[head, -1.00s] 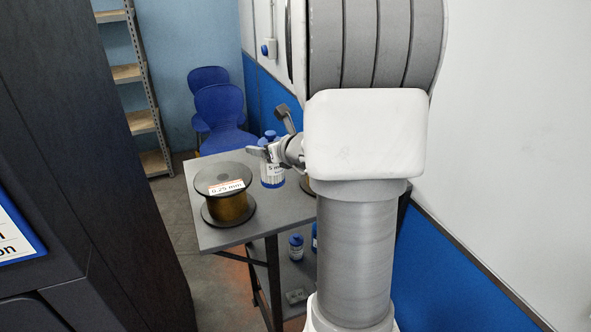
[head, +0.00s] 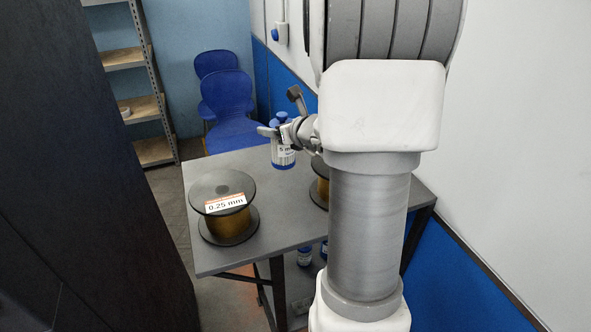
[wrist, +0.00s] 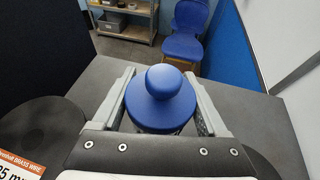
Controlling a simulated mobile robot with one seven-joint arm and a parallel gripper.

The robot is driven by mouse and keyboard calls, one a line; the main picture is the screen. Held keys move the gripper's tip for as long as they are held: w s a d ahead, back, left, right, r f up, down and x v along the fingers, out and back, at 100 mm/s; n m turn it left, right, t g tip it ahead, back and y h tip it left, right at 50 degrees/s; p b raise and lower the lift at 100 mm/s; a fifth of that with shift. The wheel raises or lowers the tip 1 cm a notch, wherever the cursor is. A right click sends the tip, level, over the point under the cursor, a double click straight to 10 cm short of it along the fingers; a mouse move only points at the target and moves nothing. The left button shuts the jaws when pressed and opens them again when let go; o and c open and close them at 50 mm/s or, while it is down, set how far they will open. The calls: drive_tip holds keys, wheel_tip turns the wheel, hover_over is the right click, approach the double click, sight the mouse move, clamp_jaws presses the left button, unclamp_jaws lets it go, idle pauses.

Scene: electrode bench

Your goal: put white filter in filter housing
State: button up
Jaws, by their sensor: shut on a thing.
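The white filter (head: 284,155) has a white, labelled body with blue ends. In the head view it hangs upright at my gripper, seemingly raised above the grey table. In the wrist view its blue round cap and knob (wrist: 160,97) fill the space between my two fingers. My gripper (wrist: 160,76) is shut on it, one finger on each side. The gripper (head: 278,129) also shows in the head view, left of my arm. The filter's lower body is hidden in the wrist view. I see no filter housing in either view.
A wire spool marked 0.25 mm (head: 223,212) stands on the table (head: 262,222) at left. A second spool (head: 320,186) is partly behind my arm. Blue-capped bottles (head: 305,257) sit below the tabletop. Blue chairs (head: 228,105) and a shelf (head: 131,95) stand behind; a dark cabinet (head: 70,180) is at left.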

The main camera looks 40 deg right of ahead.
sight(278, 159)
wheel_tip(278, 159, down, 9)
drive_tip(key=shift+f, duration=0.15)
idle(0.4)
drive_tip(key=shift+f+b, duration=0.2)
drive_tip(key=shift+b, duration=0.2)
drive_tip(key=o, duration=1.6)
drive_tip(key=shift+r, duration=0.1)
